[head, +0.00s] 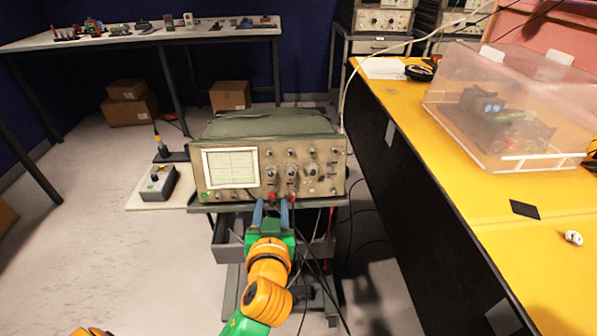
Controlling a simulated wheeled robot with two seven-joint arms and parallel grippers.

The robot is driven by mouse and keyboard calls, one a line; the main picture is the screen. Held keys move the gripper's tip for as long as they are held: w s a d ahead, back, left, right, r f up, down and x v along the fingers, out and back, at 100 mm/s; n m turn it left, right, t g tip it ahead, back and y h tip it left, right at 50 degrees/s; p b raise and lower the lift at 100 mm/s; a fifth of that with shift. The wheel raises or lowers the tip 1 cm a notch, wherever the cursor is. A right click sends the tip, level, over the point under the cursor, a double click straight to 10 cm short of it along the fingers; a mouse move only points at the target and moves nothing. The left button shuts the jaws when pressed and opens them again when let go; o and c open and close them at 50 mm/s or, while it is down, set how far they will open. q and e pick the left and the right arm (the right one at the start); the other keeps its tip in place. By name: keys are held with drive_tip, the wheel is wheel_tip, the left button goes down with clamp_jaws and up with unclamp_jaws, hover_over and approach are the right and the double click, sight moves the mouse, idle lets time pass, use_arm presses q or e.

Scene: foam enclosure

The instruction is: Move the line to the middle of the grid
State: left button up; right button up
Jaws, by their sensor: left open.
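An oscilloscope (272,160) stands on a small cart and faces me. Its pale green screen (230,168) with a grid is at the left of its front panel. The trace line on the grid is too small and faint to place with certainty. Several knobs (291,172) are on the right of the panel, with red plugs (272,196) along its lower edge. My left gripper (272,205) has two blue fingers, apart and pointing up at the lower panel near the plugs. Nothing shows between them; contact with the panel cannot be told. My right gripper is not in view.
Cables hang below the oscilloscope around my left arm. A grey control box (157,183) sits on a white board at its left. A yellow bench (400,120) with a clear plastic bin (515,105) is at the right. Free floor (80,240) lies at the left.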

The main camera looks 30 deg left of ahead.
use_arm(q)
drive_tip(key=n+t+y, duration=0.2)
approach(270, 155)
drive_tip(key=x, duration=0.3)
drive_tip(key=p+x, duration=0.1)
drive_tip(key=x, duration=0.3)
drive_tip(key=shift+r, duration=0.2)
drive_tip(key=shift+w+a+f, duration=0.15)
drive_tip(key=shift+w+a, duration=0.15)
drive_tip(key=shift+w, duration=0.1)
drive_tip(key=shift+c, duration=0.3)
clamp_jaws()
